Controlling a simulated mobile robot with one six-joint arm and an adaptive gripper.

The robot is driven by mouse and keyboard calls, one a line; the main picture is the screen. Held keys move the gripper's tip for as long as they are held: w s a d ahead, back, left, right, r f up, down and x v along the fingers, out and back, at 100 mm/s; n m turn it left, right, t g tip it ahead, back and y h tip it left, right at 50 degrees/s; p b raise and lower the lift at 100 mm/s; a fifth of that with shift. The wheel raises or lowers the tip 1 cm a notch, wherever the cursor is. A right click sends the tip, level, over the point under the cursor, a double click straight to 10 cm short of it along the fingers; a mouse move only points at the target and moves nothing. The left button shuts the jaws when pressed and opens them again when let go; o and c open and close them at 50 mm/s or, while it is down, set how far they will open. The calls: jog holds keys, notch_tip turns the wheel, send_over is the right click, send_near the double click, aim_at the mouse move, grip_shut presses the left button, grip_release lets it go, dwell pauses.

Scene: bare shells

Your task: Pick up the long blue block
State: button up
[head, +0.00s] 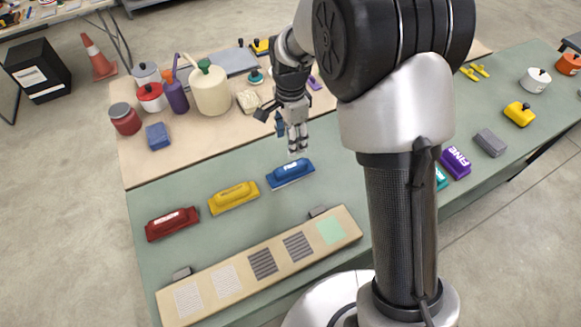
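I see nothing held. A shorter blue block (157,136) sits at the back left.
A board with sanding patches (260,265) lies in front of the row. Jars, a cream jug (210,89) and a purple bottle (176,96) stand behind on the left. My arm hides part of the table's right side, where a purple block (455,163) and a grey block (490,142) lie.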

aim_at(291, 166)
notch_tip(291, 166, down, 14)
jog(key=b, duration=0.4)
jog(key=shift+r, duration=0.1)
jog(key=shift+c, duration=0.4)
grip_shut()
dwell(0.3)
notch_tip(291, 166, up, 20)
jog(key=p, duration=0.5)
